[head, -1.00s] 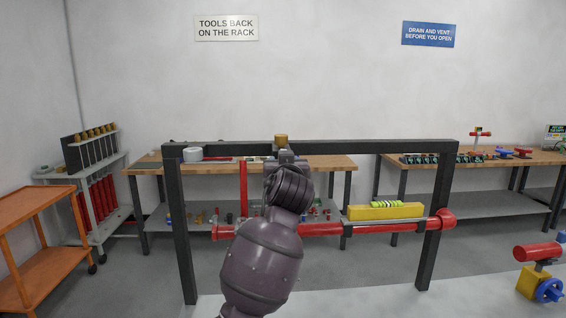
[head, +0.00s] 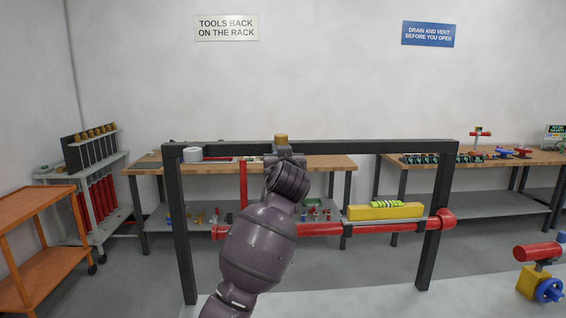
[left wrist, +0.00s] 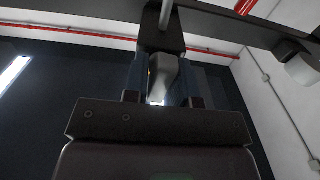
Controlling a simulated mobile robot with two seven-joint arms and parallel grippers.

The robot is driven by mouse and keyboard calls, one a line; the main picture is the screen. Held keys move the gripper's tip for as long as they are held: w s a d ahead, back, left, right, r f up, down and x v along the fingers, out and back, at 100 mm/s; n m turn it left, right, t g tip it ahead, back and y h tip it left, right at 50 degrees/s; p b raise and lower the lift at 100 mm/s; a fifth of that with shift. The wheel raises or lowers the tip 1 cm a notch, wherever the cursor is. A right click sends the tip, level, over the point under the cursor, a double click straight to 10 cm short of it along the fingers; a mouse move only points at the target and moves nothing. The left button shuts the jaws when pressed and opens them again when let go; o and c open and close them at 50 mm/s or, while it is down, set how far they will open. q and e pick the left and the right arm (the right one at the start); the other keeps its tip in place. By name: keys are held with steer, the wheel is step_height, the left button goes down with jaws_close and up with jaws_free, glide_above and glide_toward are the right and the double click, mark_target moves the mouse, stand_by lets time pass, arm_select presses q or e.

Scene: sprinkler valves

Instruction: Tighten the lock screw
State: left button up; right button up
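My left gripper (head: 285,156) points upward under the top beam of a dark frame, in the middle of the head view. In the left wrist view its two dark fingers (left wrist: 164,92) stand on both sides of a grey piece (left wrist: 164,72), with no clear gap. This piece hangs below a dark block (left wrist: 160,32) and appears to be the lock screw. In the head view my own wrist hides it. A brass-coloured cap (head: 281,138) shows on top of the beam there. My right gripper is in neither view.
The dark frame's top beam (head: 350,147) and posts (head: 430,265) surround my arm. A red pipe (head: 390,227) crosses low, with a yellow level (head: 385,211) above it. An orange cart (head: 35,205) stands left; benches (head: 330,163) stand behind.

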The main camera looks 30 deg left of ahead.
arm_select(q)
jaws_close()
steer(key=shift+m, duration=1.8)
steer(key=shift+m, duration=1.7)
steer(key=shift+m, duration=1.7)
